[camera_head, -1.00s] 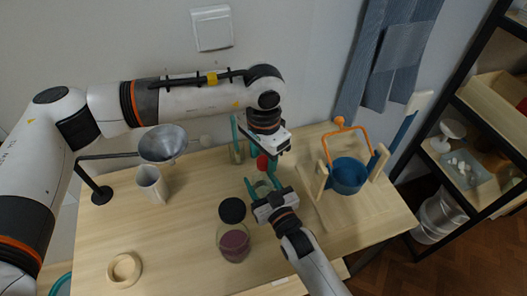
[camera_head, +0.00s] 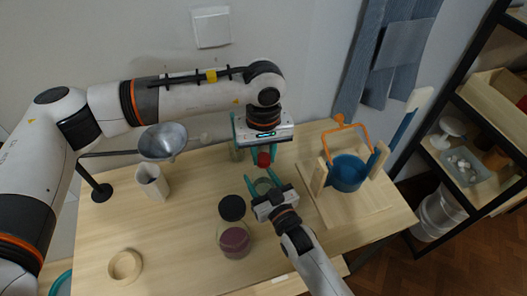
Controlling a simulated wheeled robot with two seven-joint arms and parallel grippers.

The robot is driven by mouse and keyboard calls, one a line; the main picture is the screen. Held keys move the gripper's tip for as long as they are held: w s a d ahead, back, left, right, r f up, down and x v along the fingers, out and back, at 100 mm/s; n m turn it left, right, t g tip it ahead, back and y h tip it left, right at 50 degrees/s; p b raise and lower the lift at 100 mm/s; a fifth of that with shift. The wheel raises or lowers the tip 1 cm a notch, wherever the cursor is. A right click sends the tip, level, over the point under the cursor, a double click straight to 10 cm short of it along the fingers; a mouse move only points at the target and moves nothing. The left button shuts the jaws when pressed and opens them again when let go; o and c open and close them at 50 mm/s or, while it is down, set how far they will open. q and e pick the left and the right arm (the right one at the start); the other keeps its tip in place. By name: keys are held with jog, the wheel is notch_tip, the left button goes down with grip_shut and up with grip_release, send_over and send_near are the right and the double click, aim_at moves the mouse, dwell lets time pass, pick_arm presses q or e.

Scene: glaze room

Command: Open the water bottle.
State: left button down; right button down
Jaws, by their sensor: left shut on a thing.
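The water bottle (camera_head: 263,187) stands near the middle of the table, a small clear body with a red cap (camera_head: 264,160) above it. My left gripper (camera_head: 266,157) is over the bottle and shut on the red cap, its fingers partly hiding it. Whether the cap still touches the bottle neck cannot be told. My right gripper (camera_head: 262,180) reaches in from the lower right, with its teal fingers on either side of the bottle's body, apparently shut on it. The lower part of the bottle is hidden by the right gripper.
A jar (camera_head: 235,241) with a dark lid stands just in front. A blue pot (camera_head: 348,173) with an orange handle hangs in a wooden stand at right. A funnel (camera_head: 163,143), a white cup (camera_head: 154,184) and a wooden ring (camera_head: 125,267) are at left.

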pick_arm(q)
jog(key=n, duration=2.6)
jog(key=shift+n, duration=0.3)
jog(key=n, duration=0.4)
jog(key=shift+r, duration=0.1)
jog(key=n, duration=0.4)
jog(key=shift+n, duration=0.4)
jog(key=n, duration=0.6)
jog(key=shift+n, duration=0.3)
jog(key=shift+r, duration=0.1)
